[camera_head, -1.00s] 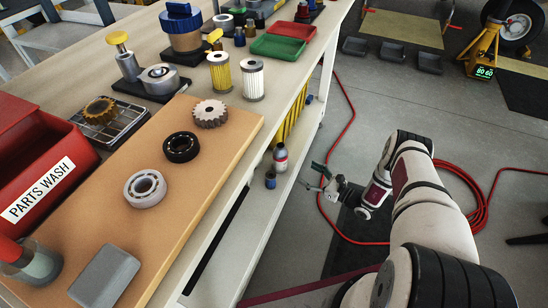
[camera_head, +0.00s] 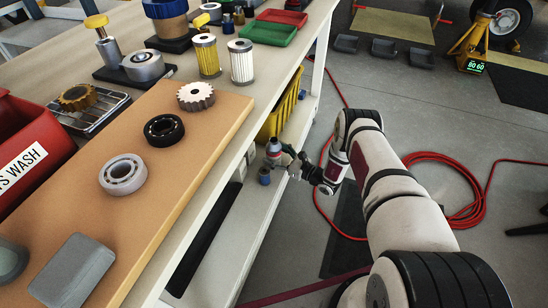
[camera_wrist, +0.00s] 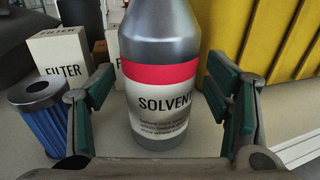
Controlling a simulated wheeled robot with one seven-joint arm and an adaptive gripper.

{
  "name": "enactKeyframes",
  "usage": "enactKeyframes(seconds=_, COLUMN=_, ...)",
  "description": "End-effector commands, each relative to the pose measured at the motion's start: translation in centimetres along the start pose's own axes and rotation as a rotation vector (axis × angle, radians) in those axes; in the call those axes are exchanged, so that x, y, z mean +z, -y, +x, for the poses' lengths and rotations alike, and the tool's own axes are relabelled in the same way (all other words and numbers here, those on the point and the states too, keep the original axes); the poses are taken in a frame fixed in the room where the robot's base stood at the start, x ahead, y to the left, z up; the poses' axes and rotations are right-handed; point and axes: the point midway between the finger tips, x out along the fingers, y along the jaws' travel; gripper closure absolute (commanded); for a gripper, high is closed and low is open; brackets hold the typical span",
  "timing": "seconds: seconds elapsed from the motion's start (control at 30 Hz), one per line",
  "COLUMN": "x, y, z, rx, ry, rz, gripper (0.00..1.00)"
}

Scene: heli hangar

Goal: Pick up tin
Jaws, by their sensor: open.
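The tin is a grey solvent bottle with a red band and a white label. It stands upright on the lower shelf (camera_head: 237,225) of the bench. The tin (camera_wrist: 160,45) fills the middle of the wrist view, its top cut off by the frame. In the head view the tin (camera_head: 273,147) is partly covered by my gripper (camera_head: 288,158). My gripper (camera_wrist: 160,88) is open, with one green-padded finger on each side of the tin. Gaps show between both fingers and the tin; I see no contact.
A blue filter (camera_wrist: 45,108) stands close to the left finger, also on the shelf (camera_head: 264,176). White filter boxes (camera_wrist: 62,55) stand behind it. A yellow ribbed bin (camera_wrist: 265,35) is close behind on the right. The bench top (camera_head: 190,155) overhangs the shelf.

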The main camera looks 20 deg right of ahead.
Motion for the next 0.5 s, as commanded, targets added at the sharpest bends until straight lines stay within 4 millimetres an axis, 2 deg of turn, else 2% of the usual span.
enactKeyframes(seconds=0.27, x=0.04, y=0.00, z=0.45, rx=0.000, ry=0.000, rz=0.001, gripper=0.28)
enactKeyframes(seconds=0.37, x=0.04, y=0.00, z=0.44, rx=0.000, ry=0.000, rz=0.001, gripper=0.46)
enactKeyframes(seconds=0.5, x=0.03, y=0.00, z=0.43, rx=0.000, ry=0.000, rz=0.001, gripper=0.78)
